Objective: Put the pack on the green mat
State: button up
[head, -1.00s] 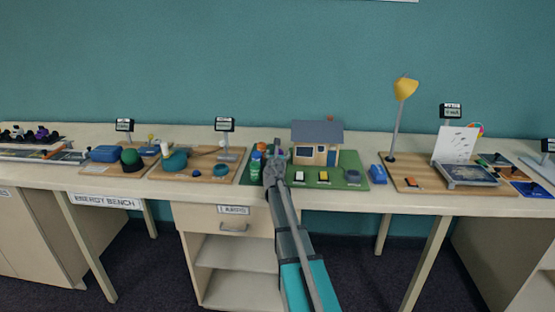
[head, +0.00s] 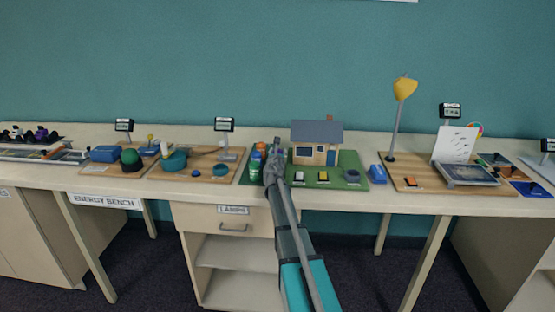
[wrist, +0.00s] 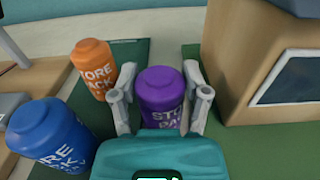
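A purple pack (wrist: 161,92), lettered and can-shaped, stands upright between the fingers of my gripper (wrist: 160,88) in the wrist view. One finger is on each side, with what looks like a thin gap at the tips; contact is hard to judge. The pack's lower front is hidden by my gripper. An orange pack (wrist: 93,68) and a blue pack (wrist: 52,132) stand to the left. In the head view my gripper (head: 274,160) hides most of the purple pack. A green mat (head: 304,186) carries a model house; green surface (wrist: 255,150) also shows right of the gripper in the wrist view.
The model house (head: 316,145) stands close to the right of my gripper, its wall (wrist: 235,65) near the right finger. Small blocks lie on the mat's front. A wooden board (head: 205,166) with a teal model is to the left, and a lamp board (head: 425,182) is to the right.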

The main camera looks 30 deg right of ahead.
grip_shut()
jog(key=shift+r, duration=0.2)
notch_tip(320, 180, up, 2)
jog(key=p, duration=0.2)
jog(key=shift+r+p, duration=0.1)
jog(key=shift+p, duration=0.25)
jog(key=s+a+r+p, duration=0.5)
jog(key=s+r+p, duration=0.5)
jog(key=s, duration=0.3)
jog(key=shift+r, duration=0.2)
